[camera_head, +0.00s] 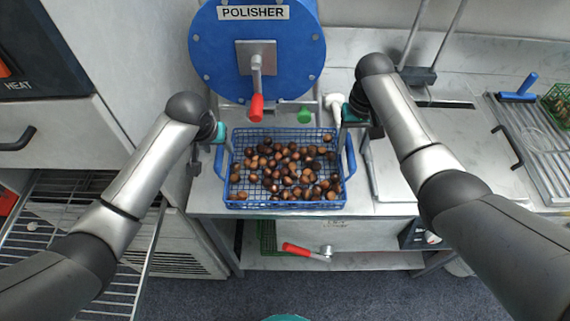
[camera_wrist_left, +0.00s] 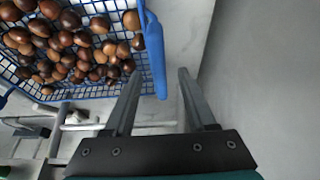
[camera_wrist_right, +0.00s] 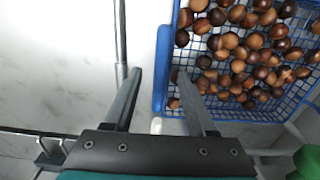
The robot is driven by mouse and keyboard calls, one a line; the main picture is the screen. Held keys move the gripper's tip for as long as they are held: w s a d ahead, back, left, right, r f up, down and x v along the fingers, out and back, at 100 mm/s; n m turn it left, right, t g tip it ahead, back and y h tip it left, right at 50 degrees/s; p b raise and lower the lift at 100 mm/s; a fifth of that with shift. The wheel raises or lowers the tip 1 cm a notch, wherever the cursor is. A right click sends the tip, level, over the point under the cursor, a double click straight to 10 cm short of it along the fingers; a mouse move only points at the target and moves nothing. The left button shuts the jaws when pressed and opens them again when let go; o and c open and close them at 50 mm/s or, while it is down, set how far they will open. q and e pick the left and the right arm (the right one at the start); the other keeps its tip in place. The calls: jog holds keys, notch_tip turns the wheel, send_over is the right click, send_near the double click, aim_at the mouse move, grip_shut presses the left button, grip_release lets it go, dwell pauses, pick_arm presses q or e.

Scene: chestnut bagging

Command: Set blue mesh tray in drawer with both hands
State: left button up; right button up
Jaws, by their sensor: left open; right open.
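The blue mesh tray (camera_head: 286,205) sits on the metal counter in front of the polisher, filled with many brown chestnuts (camera_head: 290,170). It has a blue handle on each side, the left one (camera_wrist_left: 156,55) and the right one (camera_wrist_right: 161,70). My left gripper (camera_head: 208,155) is open at the tray's left side; in the left wrist view, the left handle lies between its fingers. My right gripper (camera_head: 355,138) is open at the right side; in the right wrist view, the right handle lies between its fingers.
The blue polisher drum (camera_head: 290,60) with a red-handled lever stands behind the tray. A heater cabinet (camera_head: 60,120) is at left, with a wire rack (camera_head: 75,215) low beside it. A flat metal lid (camera_head: 430,160) lies right. A green basket (camera_head: 560,100) stands far right.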

pick_arm(q)
jog(key=shift+x, duration=1)
pick_arm(e)
jog(key=shift+f, duration=0.95)
pick_arm(q)
jog(key=shift+r, duration=0.1)
grip_shut()
pick_arm(e)
grip_shut()
pick_arm(q)
jog(key=shift+w, duration=0.1)
pick_arm(e)
jog(key=shift+w+r, duration=0.1)
